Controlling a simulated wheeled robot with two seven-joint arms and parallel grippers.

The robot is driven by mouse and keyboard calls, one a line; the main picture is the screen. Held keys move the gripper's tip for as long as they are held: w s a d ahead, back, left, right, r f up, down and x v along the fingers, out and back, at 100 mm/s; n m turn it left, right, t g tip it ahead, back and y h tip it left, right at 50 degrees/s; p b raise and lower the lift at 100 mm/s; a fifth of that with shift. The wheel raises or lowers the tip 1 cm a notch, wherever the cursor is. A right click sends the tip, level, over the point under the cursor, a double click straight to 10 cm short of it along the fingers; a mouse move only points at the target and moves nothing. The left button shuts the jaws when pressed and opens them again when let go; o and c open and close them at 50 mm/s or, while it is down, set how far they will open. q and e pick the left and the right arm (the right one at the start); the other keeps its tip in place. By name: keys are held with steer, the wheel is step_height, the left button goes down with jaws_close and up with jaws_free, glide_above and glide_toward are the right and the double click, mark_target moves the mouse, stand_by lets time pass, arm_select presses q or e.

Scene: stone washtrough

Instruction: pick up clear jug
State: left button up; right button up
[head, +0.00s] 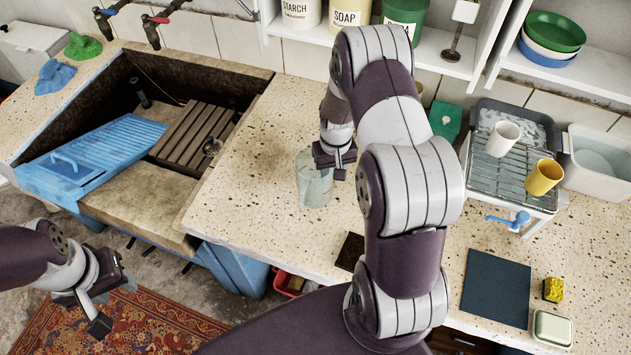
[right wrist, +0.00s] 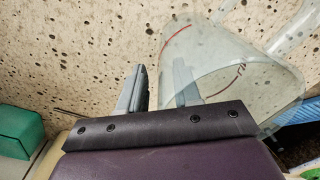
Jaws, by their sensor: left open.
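The clear jug (head: 314,183) stands on the speckled worktop, just right of the stone trough in the head view. My right gripper (head: 335,160) is at its upper right side, low over the worktop. In the right wrist view the see-through jug (right wrist: 235,70) fills the upper right. The fingers of my right gripper (right wrist: 158,85) are apart there. One finger is clear of the jug and the other shows through its glass; I cannot tell whether that finger is inside or behind it. My left gripper (head: 108,303) is open and empty over the floor at lower left.
The trough (head: 165,70) holds a blue washboard (head: 95,158) and a slatted wooden rack (head: 192,135). A drying rack with a white cup (head: 502,138) and a yellow cup (head: 543,177) stands at right. A dark mat (head: 496,288) lies in front of it.

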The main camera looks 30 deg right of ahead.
steer(key=shift+w, duration=0.1)
jaws_close()
steer(key=shift+r, duration=0.1)
